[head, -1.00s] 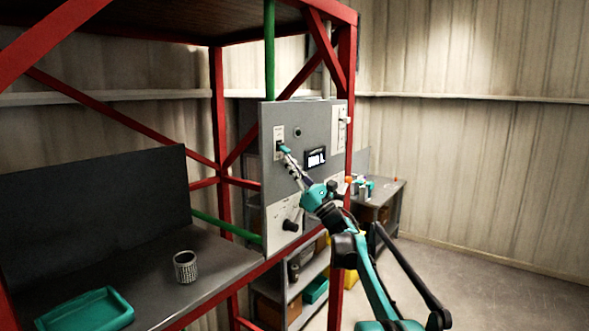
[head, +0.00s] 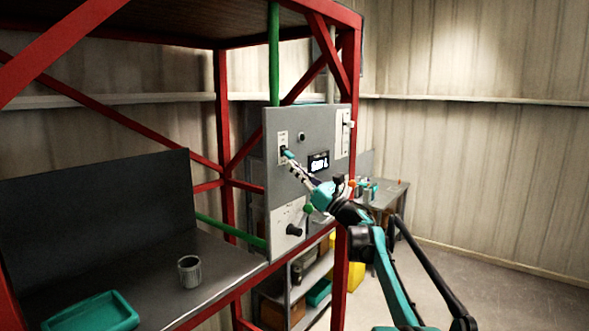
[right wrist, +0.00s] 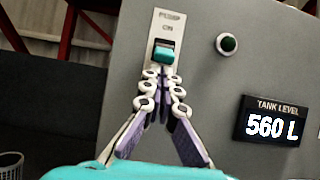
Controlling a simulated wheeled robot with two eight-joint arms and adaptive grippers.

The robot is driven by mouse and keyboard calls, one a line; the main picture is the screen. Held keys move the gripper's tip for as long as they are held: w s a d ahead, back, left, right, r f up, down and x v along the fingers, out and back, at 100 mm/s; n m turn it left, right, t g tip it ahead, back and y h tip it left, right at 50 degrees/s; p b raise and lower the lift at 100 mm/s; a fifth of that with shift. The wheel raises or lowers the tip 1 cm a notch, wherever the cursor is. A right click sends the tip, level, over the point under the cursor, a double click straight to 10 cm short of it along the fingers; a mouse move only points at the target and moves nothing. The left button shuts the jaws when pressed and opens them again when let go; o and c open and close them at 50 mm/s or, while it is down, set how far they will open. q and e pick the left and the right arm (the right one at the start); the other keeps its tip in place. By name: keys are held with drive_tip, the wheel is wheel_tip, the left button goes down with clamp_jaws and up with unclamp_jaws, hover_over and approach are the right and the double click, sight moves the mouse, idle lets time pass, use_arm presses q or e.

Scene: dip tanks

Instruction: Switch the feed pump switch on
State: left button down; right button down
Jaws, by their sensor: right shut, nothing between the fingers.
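The feed pump switch (right wrist: 165,43) is a small dark rocker on a pale plate (head: 282,137) on the upper left of the grey control panel. In the right wrist view the plate reads "PUMP" with "ON" above the rocker. My right gripper (right wrist: 163,57) is shut and empty, its teal fingertips together at the lower part of the switch, hiding some of it. I cannot tell whether they touch it. In the head view the right gripper (head: 288,154) points up and left at the switch. The rocker's position is unclear. My left gripper is not in view.
A red frame post (head: 349,190) stands beside the panel. A cup (head: 190,271) and teal tray (head: 92,314) sit on the left bench.

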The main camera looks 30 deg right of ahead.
drive_tip(key=shift+s+r+h, duration=0.2)
drive_tip(key=shift+s+h, duration=0.05)
drive_tip(key=shift+h, duration=0.05)
drive_tip(key=shift+d+r+p, duration=0.1)
drive_tip(key=shift+r+p, duration=0.1)
drive_tip(key=shift+p, duration=0.25)
drive_tip(key=shift+s+d+r, duration=0.15)
drive_tip(key=shift+s+r, duration=0.4)
drive_tip(key=shift+r, duration=0.25)
